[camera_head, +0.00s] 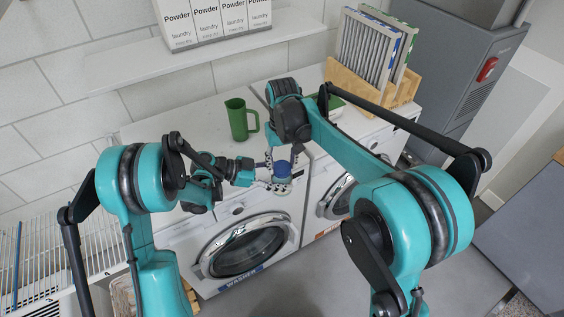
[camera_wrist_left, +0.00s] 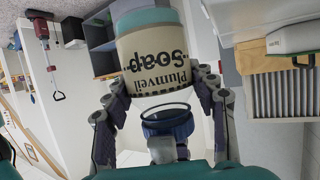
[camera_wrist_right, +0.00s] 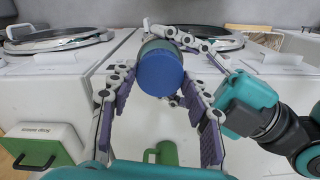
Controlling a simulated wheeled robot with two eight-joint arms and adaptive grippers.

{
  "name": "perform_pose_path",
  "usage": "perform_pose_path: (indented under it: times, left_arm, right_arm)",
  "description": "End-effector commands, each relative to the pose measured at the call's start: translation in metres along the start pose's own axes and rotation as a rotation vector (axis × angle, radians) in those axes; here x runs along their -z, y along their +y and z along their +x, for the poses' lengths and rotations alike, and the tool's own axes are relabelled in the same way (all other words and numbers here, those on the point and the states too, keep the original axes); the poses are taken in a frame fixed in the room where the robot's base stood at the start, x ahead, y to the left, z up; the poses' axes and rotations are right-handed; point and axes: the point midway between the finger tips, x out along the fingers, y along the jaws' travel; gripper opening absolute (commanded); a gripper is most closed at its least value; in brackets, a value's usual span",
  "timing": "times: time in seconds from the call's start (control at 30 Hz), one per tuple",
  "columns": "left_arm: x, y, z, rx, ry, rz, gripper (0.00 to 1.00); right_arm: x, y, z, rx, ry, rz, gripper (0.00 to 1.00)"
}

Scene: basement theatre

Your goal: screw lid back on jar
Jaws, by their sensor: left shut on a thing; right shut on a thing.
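The jar (camera_wrist_left: 155,60) has a cream label reading "Plumveil Soap" and shows upside down in the left wrist view. My left gripper (camera_head: 268,181) is shut on its sides and holds it up in front of the washer. The round blue lid (camera_head: 282,168) is at the jar's top. In the right wrist view the lid (camera_wrist_right: 160,73) is face-on and covers most of the jar. My right gripper (camera_head: 283,157) comes from above, shut on the lid, with a finger on each side. I cannot tell whether the lid is seated or its threads are engaged.
A green mug (camera_head: 238,120) stands on the white machine top behind my grippers. A wooden rack (camera_head: 350,88) with framed panels stands to the right. A shelf (camera_head: 130,65) with detergent boxes (camera_head: 215,18) is above. The washer door (camera_head: 245,250) is below.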

Motion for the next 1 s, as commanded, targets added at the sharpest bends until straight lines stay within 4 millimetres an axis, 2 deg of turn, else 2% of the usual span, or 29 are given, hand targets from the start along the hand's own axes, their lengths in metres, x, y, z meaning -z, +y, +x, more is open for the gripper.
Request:
perform_pose_path:
  times: [1.0]
  left_arm:
    - [-0.0005,0.0004,0.0003,-0.001,-0.002,0.001,0.00]
  right_arm:
    - [0.0009,-0.0003,0.0011,0.005,0.000,2.520,0.37]
